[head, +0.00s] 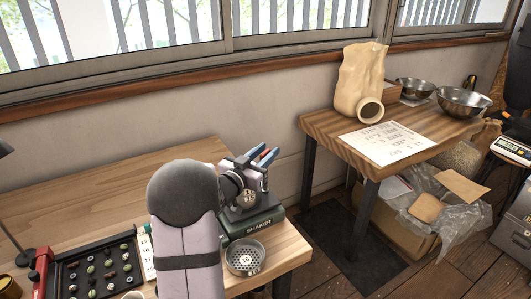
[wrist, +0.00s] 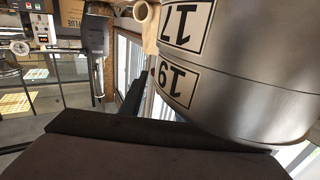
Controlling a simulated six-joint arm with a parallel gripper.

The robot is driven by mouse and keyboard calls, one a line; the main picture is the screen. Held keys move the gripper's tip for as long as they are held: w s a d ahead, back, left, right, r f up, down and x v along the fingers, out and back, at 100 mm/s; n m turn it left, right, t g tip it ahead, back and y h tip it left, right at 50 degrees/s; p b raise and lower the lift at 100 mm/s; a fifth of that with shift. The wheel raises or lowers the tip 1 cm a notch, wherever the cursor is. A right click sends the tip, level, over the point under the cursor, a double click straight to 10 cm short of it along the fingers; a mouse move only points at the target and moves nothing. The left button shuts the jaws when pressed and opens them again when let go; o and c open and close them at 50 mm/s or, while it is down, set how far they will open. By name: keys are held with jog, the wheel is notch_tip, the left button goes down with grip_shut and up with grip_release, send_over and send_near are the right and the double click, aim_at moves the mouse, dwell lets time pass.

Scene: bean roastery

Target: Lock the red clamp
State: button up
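In the head view, a grey-green shaker base (head: 256,222) labelled SHAKER stands near the right end of the wooden table. A round metal sieve (head: 250,198) shows on it, partly behind my arm. In the wrist view, sieve rings marked 17 and 19 (wrist: 215,70) appear upside down and very close. A red bar (head: 269,154) and a blue bar show above the shaker. The red one may be the red clamp; whether it is locked is unclear. My gripper (head: 248,175) is beside the sieve stack. Its fingers are mostly hidden, so its opening and any contact cannot be told.
A loose perforated sieve marked 10 (head: 245,257) lies in front of the shaker. A black bean tray (head: 98,268) with a red tool (head: 40,270) is at the left. A second table (head: 330,124) with a sack (head: 361,80) and bowls stands right, across a gap.

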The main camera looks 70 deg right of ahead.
aim_at(266, 154)
jog(key=shift+n+t+b, duration=0.45)
jog(key=shift+n+t, duration=0.15)
jog(key=shift+t, duration=0.3)
jog(key=shift+s+n+t+h, duration=0.1)
jog(key=shift+n+t+h, duration=0.2)
jog(key=shift+n+t, duration=0.6)
jog(key=shift+r+n+t+p, duration=0.1)
jog(key=shift+n+t+p, duration=0.6)
jog(key=shift+t, duration=0.75)
jog(key=shift+r+n+t+p, duration=0.1)
jog(key=shift+n+t+p, duration=0.6)
jog(key=shift+t, duration=0.75)
jog(key=p+v, duration=0.1)
jog(key=p, duration=0.4)
jog(key=p+v, duration=0.2)
jog(key=p, duration=0.3)
jog(key=shift+a+r, duration=0.35)
jog(key=p, duration=0.3)
jog(key=shift+d+f, duration=0.15)
